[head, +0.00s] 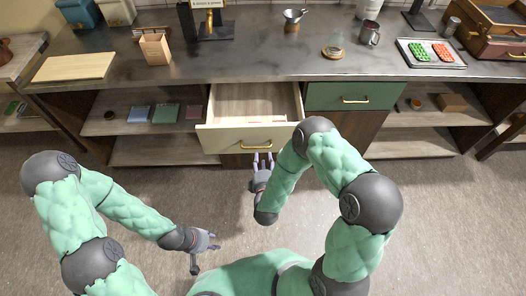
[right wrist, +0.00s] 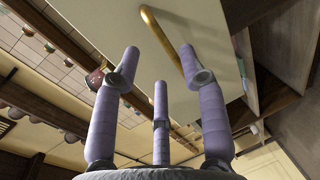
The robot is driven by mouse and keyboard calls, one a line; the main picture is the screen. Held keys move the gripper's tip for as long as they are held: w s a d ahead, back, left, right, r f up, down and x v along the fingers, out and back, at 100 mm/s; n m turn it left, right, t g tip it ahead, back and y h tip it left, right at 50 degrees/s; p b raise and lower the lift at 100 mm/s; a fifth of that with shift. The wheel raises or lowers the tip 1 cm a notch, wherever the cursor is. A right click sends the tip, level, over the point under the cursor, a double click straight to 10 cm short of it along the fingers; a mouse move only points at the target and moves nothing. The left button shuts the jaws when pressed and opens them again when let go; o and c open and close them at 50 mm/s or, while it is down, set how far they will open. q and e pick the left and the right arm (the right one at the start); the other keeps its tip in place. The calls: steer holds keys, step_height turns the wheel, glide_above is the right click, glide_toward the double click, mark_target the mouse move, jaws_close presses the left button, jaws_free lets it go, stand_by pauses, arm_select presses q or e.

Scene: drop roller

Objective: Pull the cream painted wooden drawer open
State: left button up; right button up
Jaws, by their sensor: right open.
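The cream drawer (head: 222,140) stands out from the cabinet under the counter, and its pale wooden inside shows from above. Its brass handle (head: 256,147) is on the front panel. My right gripper (head: 263,160) is just in front of and below the handle, with its fingers spread and nothing between them. In the right wrist view the brass handle (right wrist: 160,38) crosses the cream front (right wrist: 150,75) beyond the open fingers; I cannot tell whether any finger touches it. My left gripper (head: 205,245) hangs low over the floor, away from the drawer, its fingers apart and empty.
A closed green drawer (head: 330,98) is right of the cream one. Open shelves (head: 110,115) with small boxes flank the drawers. The countertop (head: 260,60) carries a cutting board (head: 75,67), a tray (head: 405,58) and cups. The floor (head: 150,200) in front is clear.

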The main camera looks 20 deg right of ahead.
steer(key=shift+v, duration=2.2)
steer(key=shift+f, duration=0.1)
steer(key=s+a+f+m+g+y, duration=0.3)
steer(key=f+m+g+y, duration=0.2)
steer(key=f+m+g, duration=0.3)
steer(key=s+a+f+m+g+y, duration=0.1)
steer(key=s+m+g, duration=0.2)
steer(key=s, duration=0.4)
steer(key=s+a+f+m+g+y, duration=0.2)
steer(key=s+m+g, duration=0.1)
steer(key=s+m, duration=0.3)
steer(key=shift+s+a+f+g, duration=0.15)
steer(key=shift+s+f+g, duration=0.15)
steer(key=shift+s, duration=0.1)
steer(key=shift+r, duration=0.1)
